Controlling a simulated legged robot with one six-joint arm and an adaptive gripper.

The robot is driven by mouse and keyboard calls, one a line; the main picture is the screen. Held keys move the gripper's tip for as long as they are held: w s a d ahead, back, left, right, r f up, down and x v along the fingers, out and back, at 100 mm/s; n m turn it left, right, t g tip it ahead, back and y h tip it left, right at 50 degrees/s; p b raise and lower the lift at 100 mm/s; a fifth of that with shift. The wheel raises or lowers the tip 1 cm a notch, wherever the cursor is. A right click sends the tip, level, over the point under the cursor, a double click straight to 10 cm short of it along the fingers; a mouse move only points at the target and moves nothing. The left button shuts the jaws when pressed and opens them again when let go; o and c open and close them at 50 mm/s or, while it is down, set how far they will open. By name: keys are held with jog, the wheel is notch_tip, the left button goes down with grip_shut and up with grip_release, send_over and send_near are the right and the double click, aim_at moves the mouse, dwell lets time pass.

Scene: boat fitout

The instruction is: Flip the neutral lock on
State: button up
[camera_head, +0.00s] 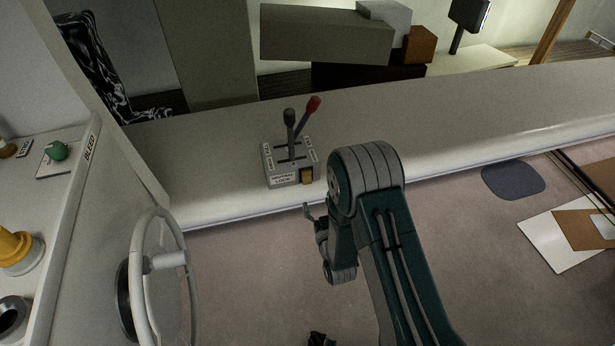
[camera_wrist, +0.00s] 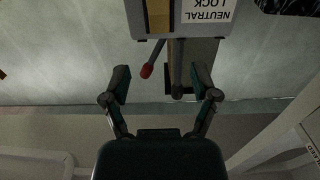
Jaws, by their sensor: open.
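A grey control box (camera_head: 290,178) stands on the white ledge in the head view. It has two levers, one with a red knob (camera_head: 313,104) and one with a dark knob (camera_head: 289,116). A "NEUTRAL LOCK" label (camera_head: 283,179) is on its front, beside a yellow-brown switch (camera_head: 307,176). In the wrist view the box is upside down at the top, with the switch (camera_wrist: 158,14) left of the label (camera_wrist: 208,10). My gripper (camera_wrist: 162,85) is open and empty. In the head view my gripper (camera_head: 313,222) is just in front of and below the box, apart from it.
A white steering wheel (camera_head: 160,270) stands at the lower left. A side panel with a green knob (camera_head: 57,151) and a yellow fitting (camera_head: 18,250) is at the far left. The ledge (camera_head: 450,130) is clear to the right of the box. Boxes (camera_head: 325,35) lie behind it.

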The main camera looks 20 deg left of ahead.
aim_at(307, 174)
jog(key=x, duration=1)
jog(key=shift+w+a, duration=0.2)
jog(key=shift+w, duration=0.1)
grip_shut()
